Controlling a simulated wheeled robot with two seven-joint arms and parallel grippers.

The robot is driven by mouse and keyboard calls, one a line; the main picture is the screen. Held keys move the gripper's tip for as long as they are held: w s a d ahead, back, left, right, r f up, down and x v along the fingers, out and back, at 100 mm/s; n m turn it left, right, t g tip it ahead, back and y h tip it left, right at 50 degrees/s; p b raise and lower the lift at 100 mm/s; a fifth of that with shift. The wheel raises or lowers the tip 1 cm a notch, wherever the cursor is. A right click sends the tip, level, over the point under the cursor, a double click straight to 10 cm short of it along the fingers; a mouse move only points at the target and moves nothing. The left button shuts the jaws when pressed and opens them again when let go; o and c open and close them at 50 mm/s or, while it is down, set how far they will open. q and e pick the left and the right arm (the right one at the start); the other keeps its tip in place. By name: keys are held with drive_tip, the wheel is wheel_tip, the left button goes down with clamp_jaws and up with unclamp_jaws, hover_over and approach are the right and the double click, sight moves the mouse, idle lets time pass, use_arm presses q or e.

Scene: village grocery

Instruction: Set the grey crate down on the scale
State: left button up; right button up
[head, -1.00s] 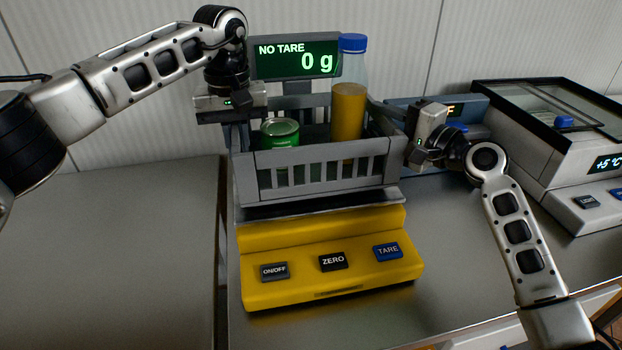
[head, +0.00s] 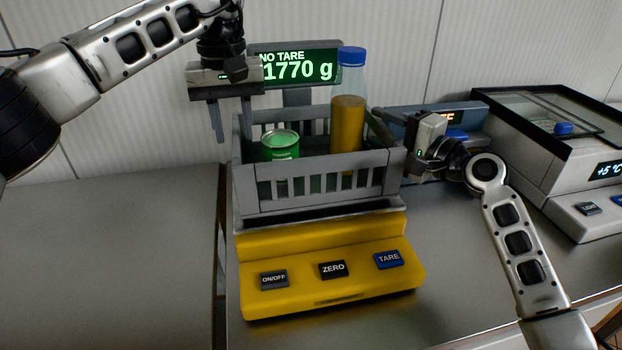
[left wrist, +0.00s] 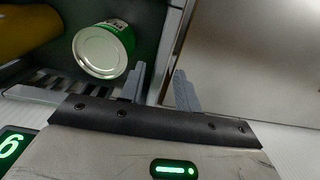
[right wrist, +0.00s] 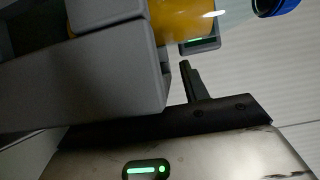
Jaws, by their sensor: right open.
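The grey crate (head: 322,190) rests on the plate of the yellow scale (head: 322,240). A green can (head: 281,146) and a bottle of orange juice with a blue cap (head: 348,112) stand inside it. The scale display (head: 300,68) reads NO TARE and about 1770 g, partly covered by my left gripper. My left gripper (head: 230,118) is open above the crate's left rim, fingers down and apart; its fingers (left wrist: 160,88) show a clear gap. My right gripper (head: 392,125) is open at the crate's right side; one finger (right wrist: 190,82) shows beside the wall, the other is hidden.
A glass-topped cooling case (head: 560,130) stands at the right. The counter left of the scale (head: 110,260) is clear.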

use_arm(q)
wheel_tip(320, 180, up, 2)
drive_tip(key=shift+r, duration=0.1)
use_arm(e)
drive_tip(key=shift+s+f, duration=0.1)
drive_tip(key=shift+f, duration=0.1)
drive_tip(key=v, duration=1.2)
drive_tip(key=shift+r, duration=0.2)
